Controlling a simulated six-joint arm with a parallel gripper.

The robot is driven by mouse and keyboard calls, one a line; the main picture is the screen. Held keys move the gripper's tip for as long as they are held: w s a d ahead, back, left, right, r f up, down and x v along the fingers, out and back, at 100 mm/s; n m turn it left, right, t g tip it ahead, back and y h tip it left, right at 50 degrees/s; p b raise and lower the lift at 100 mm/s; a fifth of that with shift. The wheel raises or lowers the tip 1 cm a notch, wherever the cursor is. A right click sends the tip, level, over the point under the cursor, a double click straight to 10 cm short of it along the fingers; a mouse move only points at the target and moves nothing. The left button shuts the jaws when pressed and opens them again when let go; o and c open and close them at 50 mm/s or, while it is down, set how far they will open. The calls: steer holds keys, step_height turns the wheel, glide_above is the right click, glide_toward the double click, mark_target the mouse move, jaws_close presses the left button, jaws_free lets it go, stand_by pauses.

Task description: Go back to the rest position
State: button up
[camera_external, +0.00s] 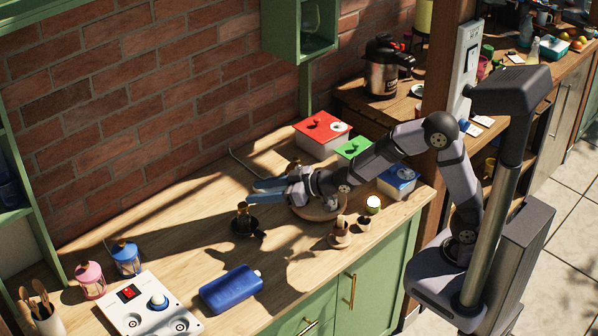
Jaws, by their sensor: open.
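My gripper (257,191) is in the external view, above the middle of the wooden table (200,215). Its two blue fingers point left and stand apart, with nothing visible between them. My arm reaches in from the right, bent at the elbow. A round wooden board (318,212) lies under the wrist and is partly hidden by it. A dark holder with small bottles (244,221) stands just left of and below the fingers.
Boxes with red (321,127), green (355,147) and blue (398,177) lids stand beside the arm. Small brown pots (340,233), a blue case (231,289), a white device (150,308) and pink (90,280) and blue (126,259) lanterns stand nearer. The table's back left is clear.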

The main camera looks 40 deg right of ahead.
steer(key=s+d+f+m+h, duration=0.1)
steer(key=d+f+m, duration=0.1)
steer(key=s+d+f+m+g+h+b, duration=0.1)
steer(key=d+f+m, duration=0.1)
steer(key=s+d+f+m+g+h, duration=0.1)
steer(key=d+f+m, duration=0.1)
steer(key=shift+s+d+f+m, duration=0.15)
steer(key=shift+d+m, duration=0.1)
steer(key=shift+m, duration=0.15)
steer(key=s+d+g+h+p, duration=0.1)
steer(key=s+d+g+p, duration=0.1)
steer(key=s+d, duration=0.3)
steer(key=s+d+g+h+p, duration=0.1)
steer(key=s+d+g+p, duration=0.1)
steer(key=s+d, duration=0.4)
steer(key=s+d+g+h+p, duration=0.1)
steer(key=s+d+g+p, duration=0.2)
steer(key=s+d, duration=0.2)
steer(key=shift+s+d+m+h, duration=0.3)
steer(key=shift+s+d+m, duration=0.1)
steer(key=shift+s, duration=0.35)
steer(key=s+d+f+n+g+h, duration=0.1)
steer(key=s+d+g, duration=0.1)
steer(key=s+d, duration=0.3)
steer(key=s, duration=0.3)
steer(key=shift+d+f+n+g, duration=0.15)
steer(key=shift+d+n+g, duration=0.05)
steer(key=shift+n+g, duration=0.2)
